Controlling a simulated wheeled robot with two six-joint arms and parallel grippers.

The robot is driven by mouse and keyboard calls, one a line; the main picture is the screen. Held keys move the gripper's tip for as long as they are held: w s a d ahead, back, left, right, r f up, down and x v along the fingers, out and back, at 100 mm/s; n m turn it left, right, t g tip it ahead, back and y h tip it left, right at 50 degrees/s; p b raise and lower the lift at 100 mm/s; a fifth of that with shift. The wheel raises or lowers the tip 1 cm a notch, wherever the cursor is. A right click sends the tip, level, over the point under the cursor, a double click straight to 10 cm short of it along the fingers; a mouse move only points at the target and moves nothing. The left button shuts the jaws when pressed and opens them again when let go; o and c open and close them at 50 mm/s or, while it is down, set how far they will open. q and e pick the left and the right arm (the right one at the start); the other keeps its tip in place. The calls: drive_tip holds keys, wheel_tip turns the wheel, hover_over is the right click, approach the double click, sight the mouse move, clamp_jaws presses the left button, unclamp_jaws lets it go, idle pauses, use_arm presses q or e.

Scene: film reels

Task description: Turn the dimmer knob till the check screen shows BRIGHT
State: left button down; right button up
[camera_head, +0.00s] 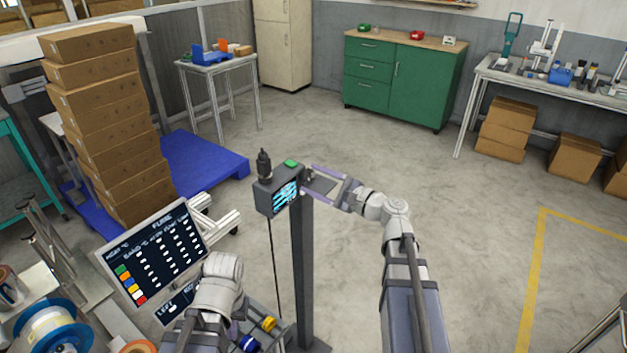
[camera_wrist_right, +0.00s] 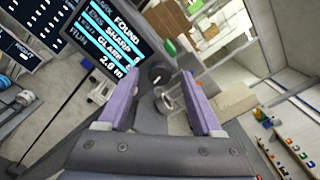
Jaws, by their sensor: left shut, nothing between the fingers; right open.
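The check screen (camera_head: 286,194) is on a dark box on a post, in the middle of the head view.
A tilted table board (camera_head: 155,250) stands at left, with film reels (camera_head: 52,330) at the lower left. A green cabinet (camera_head: 400,85) is at the back.

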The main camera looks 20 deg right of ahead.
drive_tip(key=shift+w+a, duration=0.2)
clamp_jaws()
idle(0.5)
